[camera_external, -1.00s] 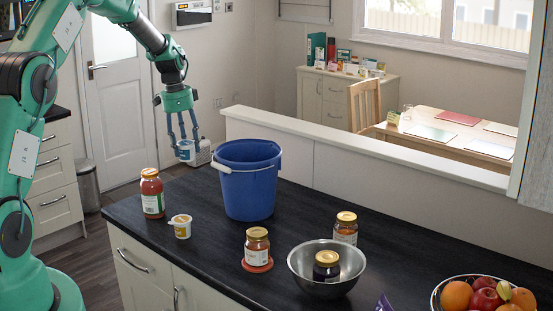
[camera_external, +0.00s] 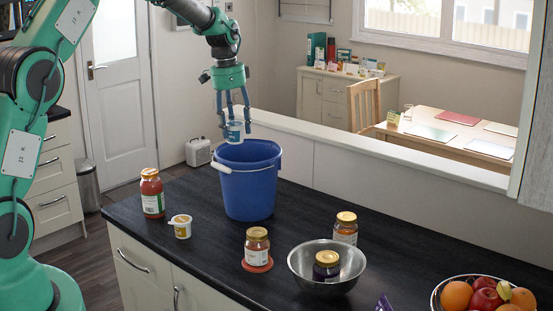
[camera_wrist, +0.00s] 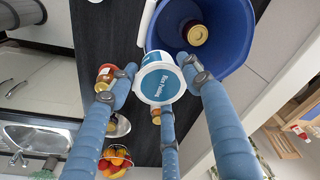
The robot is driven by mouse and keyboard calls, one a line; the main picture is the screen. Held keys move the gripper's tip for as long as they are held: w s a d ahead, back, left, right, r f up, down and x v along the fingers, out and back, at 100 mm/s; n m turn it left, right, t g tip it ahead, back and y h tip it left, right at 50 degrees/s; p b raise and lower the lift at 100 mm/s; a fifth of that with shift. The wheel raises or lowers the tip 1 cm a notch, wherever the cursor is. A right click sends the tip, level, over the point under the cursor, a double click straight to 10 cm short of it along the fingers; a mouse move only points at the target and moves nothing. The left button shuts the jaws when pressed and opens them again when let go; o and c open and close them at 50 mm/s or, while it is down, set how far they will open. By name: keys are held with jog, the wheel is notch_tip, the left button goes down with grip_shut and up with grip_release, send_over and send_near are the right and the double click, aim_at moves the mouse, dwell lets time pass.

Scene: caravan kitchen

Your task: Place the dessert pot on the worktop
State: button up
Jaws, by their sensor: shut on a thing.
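The dessert pot (camera_external: 234,134), a small white tub with a blue "Rice Pudding" label, is in my gripper (camera_external: 234,122). The blue fingers are shut around it. In the outside view it hangs just above the rim of the blue bucket (camera_external: 249,185). In the wrist view the pot (camera_wrist: 160,82) overlaps the bucket's rim (camera_wrist: 238,62); the exact height gap is unclear. The dark worktop (camera_external: 205,255) lies below, with the bucket standing on it.
A gold-lidded jar (camera_wrist: 195,34) is inside the bucket. A red jar (camera_external: 152,196), a white pot (camera_external: 181,229), a jar on a red disc (camera_external: 257,243), a metal bowl (camera_external: 310,285) with a dark jar (camera_external: 326,265), another jar (camera_external: 346,228) and a fruit bowl (camera_external: 436,298) stand around.

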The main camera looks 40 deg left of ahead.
jog(key=d, duration=3.2)
jog(key=s+d+p, duration=0.1)
jog(key=s+d, duration=0.4)
jog(key=d, duration=0.8)
jog(key=s+d+p, duration=0.1)
jog(key=s+d, duration=0.4)
jog(key=d, duration=0.9)
notch_tip(320, 180, down, 23)
jog(key=shift+s+r, duration=0.15)
jog(key=shift+s, duration=0.1)
jog(key=shift+w, duration=0.1)
jog(key=shift+w+d+f+p, duration=0.3)
jog(key=shift+w+d, duration=1)
jog(key=shift+w, duration=1)
jog(key=shift+w+d+f+p, duration=0.15)
jog(key=shift+w+d+p, duration=0.2)
jog(key=shift+w+d, duration=1.45)
jog(key=shift+w+d+f+p, duration=0.3)
jog(key=shift+w+d, duration=0.55)
jog(key=shift+w, duration=1.9)
jog(key=shift+f, duration=0.1)
jog(key=shift+f+p, duration=0.4)
jog(key=shift+f, duration=1.2)
